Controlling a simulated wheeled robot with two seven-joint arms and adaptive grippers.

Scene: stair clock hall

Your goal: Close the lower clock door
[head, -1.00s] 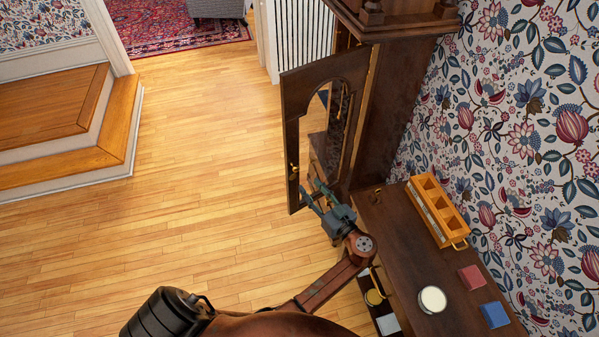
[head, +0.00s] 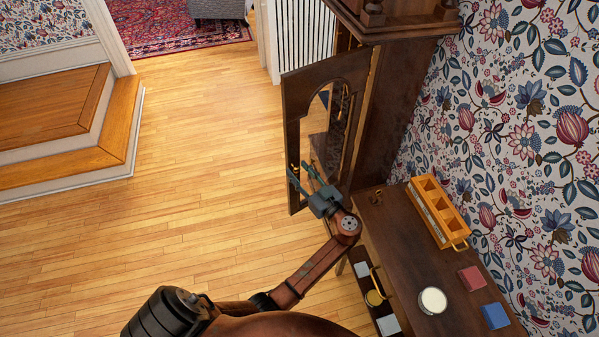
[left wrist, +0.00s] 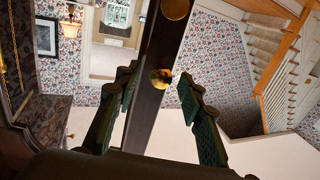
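The lower clock door (head: 292,132) stands swung open from the tall dark wooden clock (head: 392,120). It has a glazed arched panel and a small brass knob near its free edge. My left gripper (head: 300,170) is at the lower part of the door, by that edge, and partly hides it. In the left wrist view, my left gripper (left wrist: 158,82) has its fingers apart, with the dark door frame (left wrist: 153,110) and the round brass knob (left wrist: 161,78) showing between them. I cannot tell whether the fingers touch the door. My right gripper is not in view.
A dark side table (head: 400,235) stands by the clock, bearing an orange wooden box (head: 438,212), a white-topped round container (head: 432,300), a red block (head: 471,279) and a blue block (head: 495,315). Open wooden floor (head: 200,170) lies left of the door. Wooden steps (head: 60,110) are farther left.

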